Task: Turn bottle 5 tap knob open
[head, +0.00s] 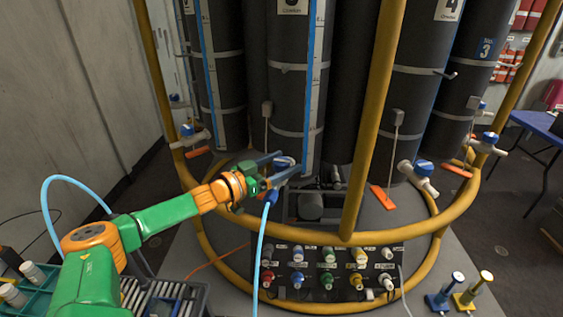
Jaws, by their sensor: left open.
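A tall dark bottle (290,95) stands in the middle of the rosette. The number on its white label is cut off at the top edge, so I cannot read it fully. A tap knob (283,162) with a blue and white top sits at its foot. My left gripper (288,164) reaches in from the left and is open, with its two fingers around or just beside this knob. I cannot tell whether they touch it. The knob is partly hidden by the fingers. My right gripper is not in view.
Other taps with blue knobs show at left (187,131) and right (424,166). A yellow frame post (373,120) stands right of my gripper. A light blue hose (261,245) hangs below it. A black panel of coloured knobs (328,270) is in front.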

